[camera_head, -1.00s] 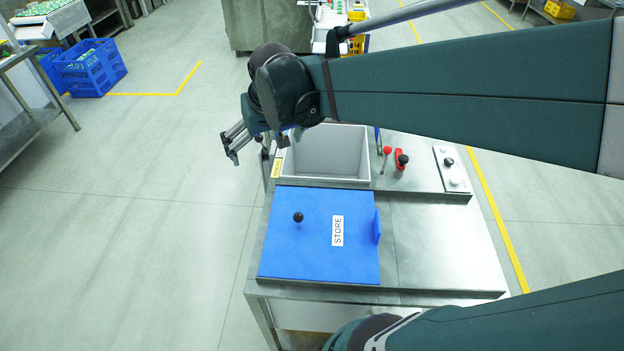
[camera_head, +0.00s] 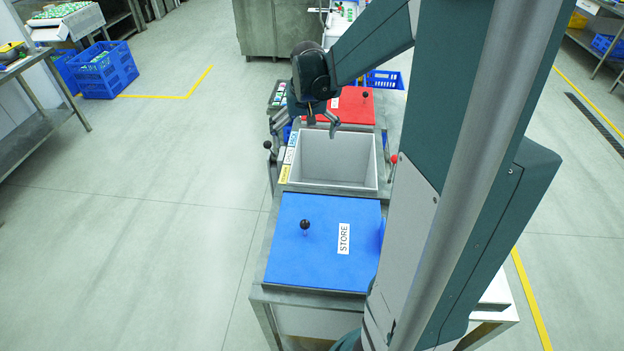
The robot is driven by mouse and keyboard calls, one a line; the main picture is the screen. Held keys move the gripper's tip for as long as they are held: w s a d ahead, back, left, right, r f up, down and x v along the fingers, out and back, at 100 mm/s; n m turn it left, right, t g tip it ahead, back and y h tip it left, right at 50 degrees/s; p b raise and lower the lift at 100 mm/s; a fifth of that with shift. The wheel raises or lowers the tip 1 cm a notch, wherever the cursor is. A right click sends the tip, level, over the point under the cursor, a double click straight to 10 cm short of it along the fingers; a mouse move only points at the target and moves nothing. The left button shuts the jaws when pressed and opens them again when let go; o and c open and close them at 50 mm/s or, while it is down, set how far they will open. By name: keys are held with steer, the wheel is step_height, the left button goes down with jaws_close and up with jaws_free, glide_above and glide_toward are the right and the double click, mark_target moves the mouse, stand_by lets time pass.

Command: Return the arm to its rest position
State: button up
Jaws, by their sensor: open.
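My gripper (camera_head: 306,118) hangs above the far edge of a grey open bin (camera_head: 338,182). Its fingers are spread and nothing shows between them. My arm comes in from the right and hides much of the right part of the table. A blue panel (camera_head: 290,265) marked STORE, with a black knob (camera_head: 305,225), lies flat on the near part of the steel table. A red panel (camera_head: 348,103) with a black knob lies behind the bin.
A black-knobbed lever (camera_head: 267,145) stands left of the bin and a red-knobbed lever (camera_head: 394,159) stands right of it. A blue basket (camera_head: 384,80) is behind the red panel. Blue crates (camera_head: 108,72) sit on the floor at back left. The floor left of the table is clear.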

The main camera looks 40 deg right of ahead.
steer(key=d+f+m+g+y+p, duration=0.1)
steer(key=d+f+m+g, duration=0.1)
steer(key=d+f, duration=1.3)
steer(key=d+m, duration=0.1)
steer(key=d, duration=0.2)
steer(key=shift+w+d, duration=0.3)
steer(key=shift+d, duration=0.05)
steer(key=shift+f, duration=0.2)
step_height(320, 180, down, 10)
steer(key=b, duration=0.3)
steer(key=shift+r, duration=0.25)
stand_by(0.6)
step_height(320, 180, up, 10)
steer(key=p, duration=0.3)
steer(key=shift+f, duration=0.15)
stand_by(0.4)
steer(key=shift+a, duration=0.1)
